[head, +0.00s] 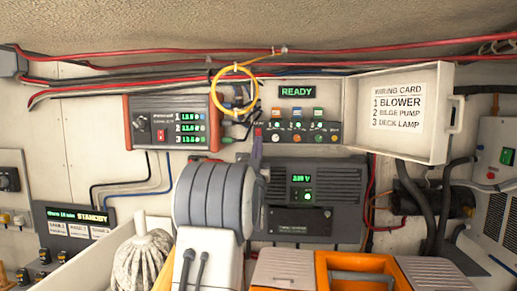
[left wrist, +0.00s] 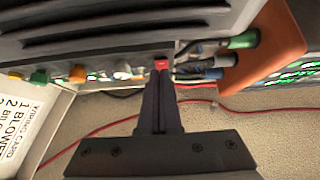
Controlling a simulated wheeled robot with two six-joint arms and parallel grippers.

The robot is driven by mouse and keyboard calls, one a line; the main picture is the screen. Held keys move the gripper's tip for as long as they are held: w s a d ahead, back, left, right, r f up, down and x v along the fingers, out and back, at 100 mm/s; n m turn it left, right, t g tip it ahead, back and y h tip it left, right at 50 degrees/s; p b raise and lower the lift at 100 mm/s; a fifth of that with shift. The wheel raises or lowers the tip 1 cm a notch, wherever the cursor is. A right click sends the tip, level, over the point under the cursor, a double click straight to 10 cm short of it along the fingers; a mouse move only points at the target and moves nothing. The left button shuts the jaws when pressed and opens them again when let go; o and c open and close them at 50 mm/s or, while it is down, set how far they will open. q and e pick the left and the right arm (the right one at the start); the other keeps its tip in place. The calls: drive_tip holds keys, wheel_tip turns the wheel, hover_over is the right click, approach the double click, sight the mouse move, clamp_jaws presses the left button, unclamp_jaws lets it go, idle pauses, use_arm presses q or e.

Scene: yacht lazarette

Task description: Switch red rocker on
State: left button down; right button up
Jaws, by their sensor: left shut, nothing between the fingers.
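A small red rocker (head: 258,132) sits at the left end of the switch panel (head: 300,150) under the lit READY display (head: 297,92). In the left wrist view the red rocker (left wrist: 161,64) is straight ahead of my fingertips. My left gripper (head: 257,142) is shut and empty, its tips at or just short of the rocker; I cannot tell whether they touch. The left wrist view also shows the shut fingers (left wrist: 160,78). The rocker's on or off position cannot be made out. Another red switch (head: 160,135) is on the orange-framed unit (head: 140,110). My right gripper is not in view.
A yellow cable loop (head: 235,68) hangs just left of the panel. Plugs with cables (left wrist: 215,74) sit close beside the rocker. An open white cover (head: 420,145) with a wiring card stands to the right. A dark unit (head: 335,175) is below the panel.

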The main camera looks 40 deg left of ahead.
use_arm(q)
drive_tip(key=b+v, duration=0.9)
drive_tip(key=v, duration=0.3)
drive_tip(key=shift+s+f, duration=0.2)
drive_tip(key=shift+f, duration=0.05)
